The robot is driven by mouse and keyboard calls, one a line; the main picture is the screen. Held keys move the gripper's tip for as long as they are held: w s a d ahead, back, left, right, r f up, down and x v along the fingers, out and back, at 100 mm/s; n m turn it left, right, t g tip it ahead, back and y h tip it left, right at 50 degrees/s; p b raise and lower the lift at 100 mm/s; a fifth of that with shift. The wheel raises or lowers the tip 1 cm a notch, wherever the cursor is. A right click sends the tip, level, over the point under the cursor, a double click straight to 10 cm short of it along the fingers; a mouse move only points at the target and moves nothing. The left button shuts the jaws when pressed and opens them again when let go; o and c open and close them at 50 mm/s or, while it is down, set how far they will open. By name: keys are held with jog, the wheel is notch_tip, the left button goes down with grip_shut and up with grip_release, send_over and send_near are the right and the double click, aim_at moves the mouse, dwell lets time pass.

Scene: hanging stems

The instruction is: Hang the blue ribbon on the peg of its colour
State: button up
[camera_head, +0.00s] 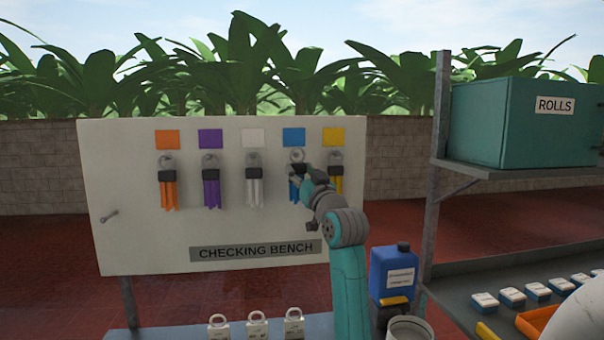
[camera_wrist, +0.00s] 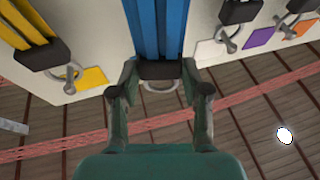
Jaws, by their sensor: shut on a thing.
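The blue ribbon (camera_head: 294,187) has a black clip and a pale ring on top. It is at the board below the blue square (camera_head: 293,137). My gripper (camera_head: 300,171) is shut on its black clip; in the wrist view, the two fingers of my gripper (camera_wrist: 160,70) flank the clip, with blue strips (camera_wrist: 158,25) above and the ring below. The ring is in front of the blue peg's place, but I cannot tell whether it is around the peg, which is hidden.
The orange (camera_head: 168,191), purple (camera_head: 211,189), white (camera_head: 254,188) and yellow (camera_head: 337,180) ribbons hang below their squares, the yellow one close to my gripper. A blue jug (camera_head: 393,273) stands low right; a shelf (camera_head: 500,171) holds a teal box (camera_head: 525,122).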

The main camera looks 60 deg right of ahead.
jog(key=shift+w+d+f, duration=0.1)
jog(key=shift+w+d, duration=0.9)
jog(key=shift+d, duration=0.15)
jog(key=shift+w+d+f, duration=0.45)
jog(key=shift+d+f, duration=0.05)
jog(key=shift+d, duration=0.05)
jog(key=o, duration=0.9)
jog(key=shift+o, duration=0.2)
jog(key=v, duration=1.2)
